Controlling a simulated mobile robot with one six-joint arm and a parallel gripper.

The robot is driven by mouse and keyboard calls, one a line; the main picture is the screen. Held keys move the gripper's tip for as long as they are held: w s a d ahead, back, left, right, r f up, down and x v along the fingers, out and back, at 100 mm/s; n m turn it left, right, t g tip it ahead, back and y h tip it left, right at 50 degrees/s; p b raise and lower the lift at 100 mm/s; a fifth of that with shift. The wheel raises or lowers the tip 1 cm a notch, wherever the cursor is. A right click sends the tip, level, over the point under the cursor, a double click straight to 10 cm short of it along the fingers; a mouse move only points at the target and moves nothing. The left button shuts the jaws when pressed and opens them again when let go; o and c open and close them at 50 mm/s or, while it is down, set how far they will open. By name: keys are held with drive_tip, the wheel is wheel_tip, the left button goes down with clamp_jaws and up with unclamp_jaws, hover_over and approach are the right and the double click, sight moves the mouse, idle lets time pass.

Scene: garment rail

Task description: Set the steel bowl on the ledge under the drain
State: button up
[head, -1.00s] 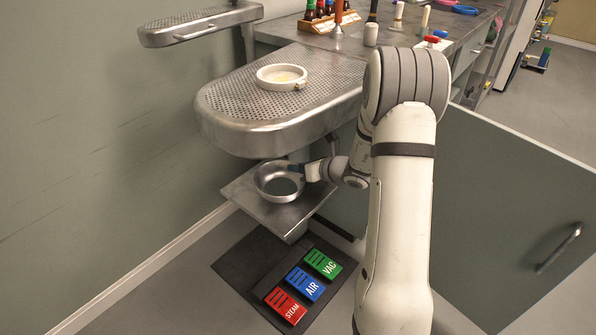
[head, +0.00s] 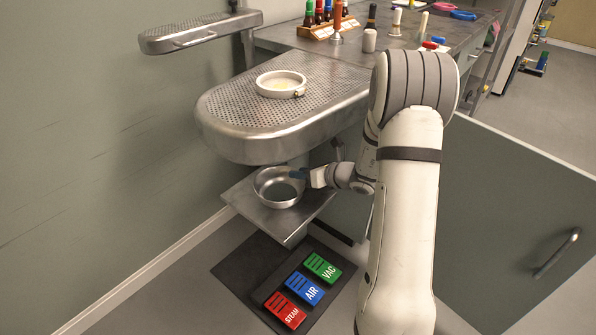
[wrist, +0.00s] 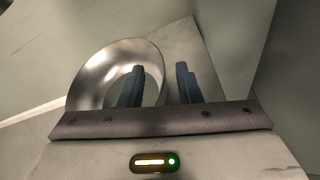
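The steel bowl (head: 278,188) sits upright on the small metal ledge (head: 290,222) under the perforated board. It also shows in the wrist view (wrist: 98,72). My gripper (head: 300,174) is at the right side of the bowl, close to its rim. One finger overlaps the bowl in that view and the other lies over bare ledge. I cannot tell whether a finger touches the rim. The drain itself is hidden.
The perforated steel board (head: 250,105) overhangs the ledge and carries a white dish (head: 281,84). Steam, air and vac pedals (head: 305,292) are on the floor below. A panel with a handle (head: 556,252) stands at the right.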

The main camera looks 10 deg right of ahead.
drive_tip(key=p+v, duration=0.2)
drive_tip(key=v, duration=0.8)
drive_tip(key=shift+p, duration=0.4)
